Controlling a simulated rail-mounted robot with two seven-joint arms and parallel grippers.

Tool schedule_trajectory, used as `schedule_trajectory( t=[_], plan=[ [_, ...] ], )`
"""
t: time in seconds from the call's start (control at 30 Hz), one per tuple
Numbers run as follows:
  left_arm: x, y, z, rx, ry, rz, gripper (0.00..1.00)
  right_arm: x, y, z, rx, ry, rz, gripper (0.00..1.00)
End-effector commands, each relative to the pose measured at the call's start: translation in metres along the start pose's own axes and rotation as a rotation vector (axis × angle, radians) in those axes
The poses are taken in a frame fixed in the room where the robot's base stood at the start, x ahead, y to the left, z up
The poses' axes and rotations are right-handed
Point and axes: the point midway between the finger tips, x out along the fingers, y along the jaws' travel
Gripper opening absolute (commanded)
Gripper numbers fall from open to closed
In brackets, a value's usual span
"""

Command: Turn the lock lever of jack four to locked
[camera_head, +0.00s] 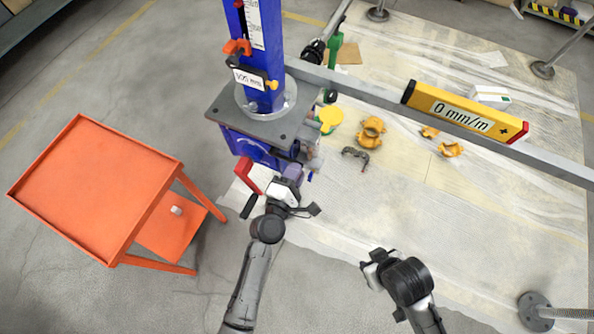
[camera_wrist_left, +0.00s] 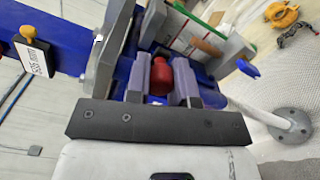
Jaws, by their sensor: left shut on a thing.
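The blue jack (camera_head: 264,60) stands upright on a grey plate (camera_head: 235,125) at the upper middle of the head view. No jack number can be read. My left gripper (camera_head: 292,174) is at the near side of the jack, low beside its blue base. In the left wrist view a red rounded handle (camera_wrist_left: 161,76) sits between the purple-grey fingers of the left gripper (camera_wrist_left: 163,82), which is shut on it. The handle's far part is hidden. A red bar (camera_head: 247,172) shows just left of the gripper. My right gripper (camera_head: 376,268) is apart, over the floor at lower right.
An orange cart (camera_head: 90,190) stands at left. A long grey rail with a yellow level (camera_head: 465,112) crosses at right. Yellow clamps (camera_head: 371,131) and a dark shackle (camera_head: 356,156) lie on the sheeted floor. The floor around my right arm is clear.

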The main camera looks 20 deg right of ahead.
Motion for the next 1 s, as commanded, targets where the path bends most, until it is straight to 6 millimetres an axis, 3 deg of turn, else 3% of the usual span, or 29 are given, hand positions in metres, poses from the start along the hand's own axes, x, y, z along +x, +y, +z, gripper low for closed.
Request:
schedule_trajectory(
  t=[0.57,0.6,0.83,1.0],
  plan=[
    [0.0,0.0036,0.0002,-0.026,0.002,0.004,0.0,-0.0024,-0.0026,-0.0015,0.009,0.002,-0.007,0.43],
    [0.0,0.0037,0.0002,-0.026,0.002,0.004,0.26,-0.0024,-0.0027,-0.0016,0.01,0.002,-0.007,0.43],
    [-0.0002,0.0029,0.0001,-0.024,0.002,0.003,0.48,-0.0024,-0.0029,-0.0016,0.01,0.002,-0.008,0.43],
    [-0.0003,0.0024,-0.0001,-0.023,0.002,0.002,0.48,-0.0023,-0.0027,-0.0016,0.01,0.002,-0.007,0.43]
  ],
)
